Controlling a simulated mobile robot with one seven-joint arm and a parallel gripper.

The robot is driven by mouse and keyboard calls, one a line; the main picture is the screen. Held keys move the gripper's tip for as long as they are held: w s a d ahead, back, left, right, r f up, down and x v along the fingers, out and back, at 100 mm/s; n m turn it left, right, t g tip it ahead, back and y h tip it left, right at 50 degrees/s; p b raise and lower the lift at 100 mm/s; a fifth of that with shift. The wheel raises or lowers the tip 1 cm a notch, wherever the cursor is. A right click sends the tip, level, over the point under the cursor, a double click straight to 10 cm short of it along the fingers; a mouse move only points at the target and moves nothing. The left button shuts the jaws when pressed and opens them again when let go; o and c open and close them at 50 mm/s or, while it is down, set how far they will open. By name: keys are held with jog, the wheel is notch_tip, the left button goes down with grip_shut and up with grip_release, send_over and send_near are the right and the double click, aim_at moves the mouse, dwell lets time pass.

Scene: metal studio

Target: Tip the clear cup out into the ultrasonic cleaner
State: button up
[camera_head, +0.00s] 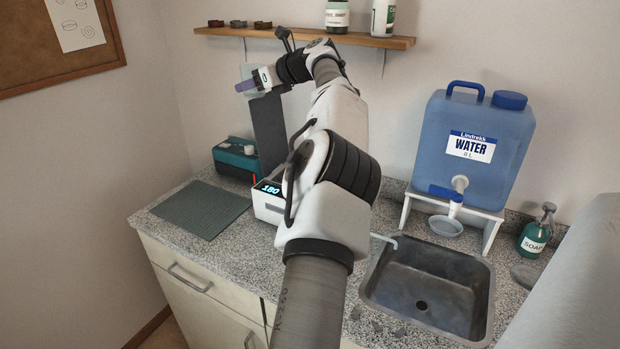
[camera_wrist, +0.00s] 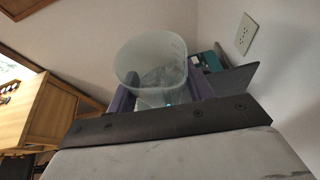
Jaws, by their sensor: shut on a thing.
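The clear cup (camera_wrist: 150,62) is between the purple fingers of my gripper (camera_wrist: 160,98) in the wrist view. My gripper is shut on it. Its round rim shows, and something greyish shows through its wall, too unclear to name. In the head view my gripper (camera_head: 246,86) is high at the back left, and the cup there is too faint to make out well. The ultrasonic cleaner (camera_head: 268,207) appears to be the white box with a lit "180" display on the counter, below and right of my gripper. My arm hides much of it. A dark upright panel (camera_head: 269,130) stands behind it.
A teal device (camera_head: 238,155) and a ribbed grey mat (camera_head: 200,209) are on the counter at left. A shelf (camera_head: 385,41) with small items hangs above. A blue water tank (camera_head: 470,145) on a stand, a sink (camera_head: 428,285) and a soap bottle (camera_head: 536,234) are at right.

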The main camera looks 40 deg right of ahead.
jog(key=shift+f, duration=0.1)
jog(key=shift+s+d+f, duration=0.1)
jog(key=shift+d, duration=0.05)
jog(key=shift+s+d+f+m+t+y, duration=0.3)
jog(key=shift+d+m+t+y, duration=0.1)
jog(key=shift+t, duration=0.25)
jog(key=shift+s+d+f+m+t+y, duration=0.3)
jog(key=shift+d+m+t+y, duration=0.1)
jog(key=shift+t, duration=0.25)
jog(key=f+t, duration=0.1)
jog(key=f, duration=0.2)
jog(key=s+d+f+m+t, duration=0.1)
jog(key=f, duration=0.3)
jog(key=f+y, duration=0.1)
jog(key=f, duration=0.3)
jog(key=shift+s+d+f+m+t, duration=0.15)
jog(key=shift+s+d+m+t, duration=0.05)
jog(key=shift+d+m+t, duration=0.2)
jog(key=shift+m+t, duration=0.5)
jog(key=shift+t, duration=0.2)
jog(key=f+b, duration=0.4)
jog(key=b, duration=0.1)
jog(key=shift+s+d+f+b, duration=0.1)
jog(key=shift+s+d+b, duration=0.1)
jog(key=shift+b, duration=0.1)
jog(key=shift+r+m+t+b, duration=0.8)
jog(key=shift+r+t, duration=0.2)
jog(key=shift+r, duration=0.1)
